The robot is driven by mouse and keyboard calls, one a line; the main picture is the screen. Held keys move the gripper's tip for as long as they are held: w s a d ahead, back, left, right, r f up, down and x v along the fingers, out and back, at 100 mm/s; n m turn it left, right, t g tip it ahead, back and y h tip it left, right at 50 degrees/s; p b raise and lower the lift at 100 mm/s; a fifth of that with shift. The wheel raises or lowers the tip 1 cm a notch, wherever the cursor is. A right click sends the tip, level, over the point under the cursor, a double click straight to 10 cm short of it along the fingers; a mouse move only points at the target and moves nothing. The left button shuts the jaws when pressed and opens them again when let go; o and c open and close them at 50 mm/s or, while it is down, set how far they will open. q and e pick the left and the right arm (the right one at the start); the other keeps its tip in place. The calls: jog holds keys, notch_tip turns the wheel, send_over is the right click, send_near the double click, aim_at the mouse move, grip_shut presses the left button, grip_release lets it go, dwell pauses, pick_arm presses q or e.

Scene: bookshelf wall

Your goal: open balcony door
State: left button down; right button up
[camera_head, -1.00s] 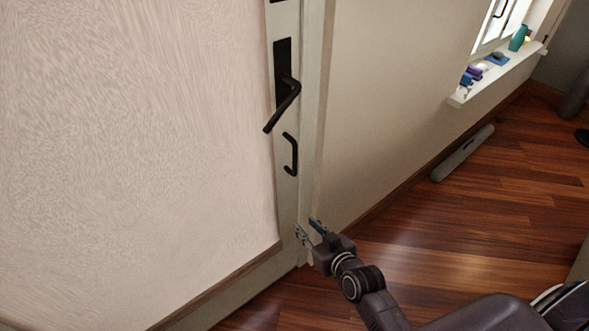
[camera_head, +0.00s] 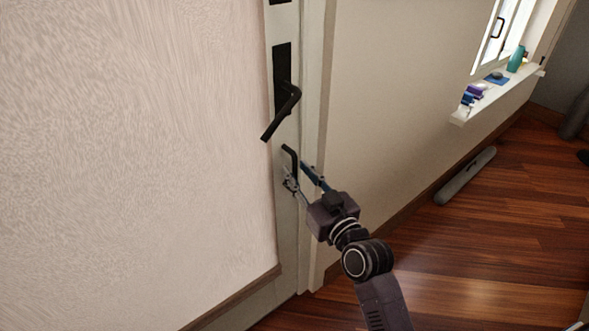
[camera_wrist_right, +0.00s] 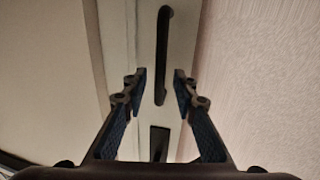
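The balcony door (camera_head: 130,150) has a pale textured panel and a white edge strip, and it looks closed against its frame. A black lever handle (camera_head: 283,108) on a black plate is tilted down to the left. My left gripper is not in view.
A plain wall (camera_head: 400,90) runs right of the door frame. A window sill (camera_head: 505,92) with small items is at the upper right. A long grey object (camera_head: 466,176) lies on the wooden floor by the wall.

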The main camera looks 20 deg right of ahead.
jog(key=shift+w+a, duration=0.15)
jog(key=shift+w, duration=0.85)
grip_shut()
